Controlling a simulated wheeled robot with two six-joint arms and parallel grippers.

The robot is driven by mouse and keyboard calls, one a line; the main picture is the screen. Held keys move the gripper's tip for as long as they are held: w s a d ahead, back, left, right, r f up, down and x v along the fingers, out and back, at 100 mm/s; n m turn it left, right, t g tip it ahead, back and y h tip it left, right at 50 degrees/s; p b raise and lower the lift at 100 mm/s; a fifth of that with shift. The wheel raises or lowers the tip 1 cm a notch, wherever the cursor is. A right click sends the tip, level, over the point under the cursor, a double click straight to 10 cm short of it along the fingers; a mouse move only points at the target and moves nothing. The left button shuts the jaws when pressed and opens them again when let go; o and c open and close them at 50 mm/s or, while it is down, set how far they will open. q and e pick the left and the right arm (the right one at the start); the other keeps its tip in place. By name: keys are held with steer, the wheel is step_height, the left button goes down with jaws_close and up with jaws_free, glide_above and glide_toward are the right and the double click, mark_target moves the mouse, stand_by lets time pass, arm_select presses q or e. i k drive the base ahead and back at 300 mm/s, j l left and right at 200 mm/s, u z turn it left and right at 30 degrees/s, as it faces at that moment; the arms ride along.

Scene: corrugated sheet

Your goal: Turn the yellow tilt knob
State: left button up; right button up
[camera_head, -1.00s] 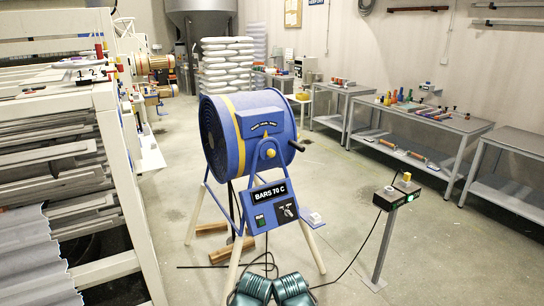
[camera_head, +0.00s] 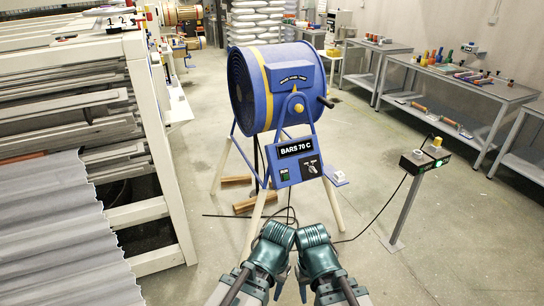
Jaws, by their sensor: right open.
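The yellow tilt knob (camera_head: 298,108) is a small round knob on the side bracket of a blue drum heater (camera_head: 266,84). The drum stands on a splayed-leg stand in the middle of the head view. Both of my teal arms are folded low in front of it at the bottom of the picture. My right gripper (camera_head: 303,286) is open, well below and apart from the knob. My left gripper (camera_head: 281,283) is beside it, mostly hidden by the arm; its jaws cannot be made out. Nothing touches the knob.
A control panel (camera_head: 296,165) marked BARS 70 C sits below the drum. A post with a button box (camera_head: 424,160) stands at right, its cable on the floor. A machine frame with corrugated sheet (camera_head: 60,235) fills the left. Benches line the right wall.

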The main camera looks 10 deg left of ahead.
mark_target(298, 108)
steer(key=i+l, duration=0.2)
steer(key=i, duration=0.2)
steer(key=i+l, duration=0.2)
steer(key=i, duration=0.25)
steer(key=i+l+z, duration=0.1)
steer(key=i, duration=0.3)
steer(key=i+l, duration=0.3)
steer(key=i+z, duration=0.05)
steer(key=i, duration=0.05)
